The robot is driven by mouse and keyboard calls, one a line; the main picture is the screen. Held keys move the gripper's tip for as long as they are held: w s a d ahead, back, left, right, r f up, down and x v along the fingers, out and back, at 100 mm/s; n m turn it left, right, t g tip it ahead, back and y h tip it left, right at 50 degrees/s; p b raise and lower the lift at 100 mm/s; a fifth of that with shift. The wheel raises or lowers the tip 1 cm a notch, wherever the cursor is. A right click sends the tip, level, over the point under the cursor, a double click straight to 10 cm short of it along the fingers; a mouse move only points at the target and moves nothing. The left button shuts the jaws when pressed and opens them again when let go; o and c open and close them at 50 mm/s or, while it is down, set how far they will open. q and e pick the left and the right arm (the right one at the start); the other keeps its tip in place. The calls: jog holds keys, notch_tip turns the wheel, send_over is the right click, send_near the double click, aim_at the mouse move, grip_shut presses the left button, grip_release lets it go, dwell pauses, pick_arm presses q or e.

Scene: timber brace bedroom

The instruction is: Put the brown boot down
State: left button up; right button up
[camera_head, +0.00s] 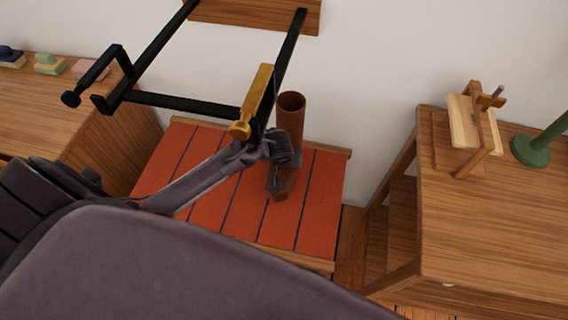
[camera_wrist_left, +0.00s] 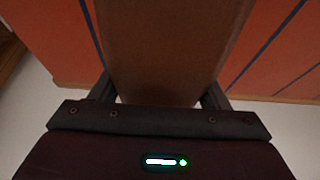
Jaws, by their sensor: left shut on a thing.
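The brown boot (camera_head: 291,112) stands roughly upright in the head view, its open shaft top upward and its toe (camera_head: 281,187) pointing towards me. My left gripper (camera_head: 283,157) is shut on the boot and hides its middle. In the left wrist view, the boot (camera_wrist_left: 165,45) fills the space between the fingers (camera_wrist_left: 160,95). The boot is over the red slatted top of a low wooden bench (camera_head: 222,206). I cannot tell whether its sole touches the slats. My right gripper is not in view.
A black metal frame (camera_head: 180,104) with a yellow piece (camera_head: 257,100) stands above the bench's back. A wooden cabinet (camera_head: 75,105) is at left. A wooden table (camera_head: 490,215) at right holds a wooden clamp-like piece (camera_head: 466,125) and a green stand (camera_head: 533,150). Bare slats lie around the boot.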

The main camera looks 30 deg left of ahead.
pick_arm(q)
jog(key=shift+w+f, duration=0.1)
jog(key=shift+f, duration=0.85)
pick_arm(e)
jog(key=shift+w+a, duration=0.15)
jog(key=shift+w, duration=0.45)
pick_arm(q)
jog(key=o, duration=1.2)
jog(key=shift+f, duration=0.15)
jog(key=shift+o, duration=0.2)
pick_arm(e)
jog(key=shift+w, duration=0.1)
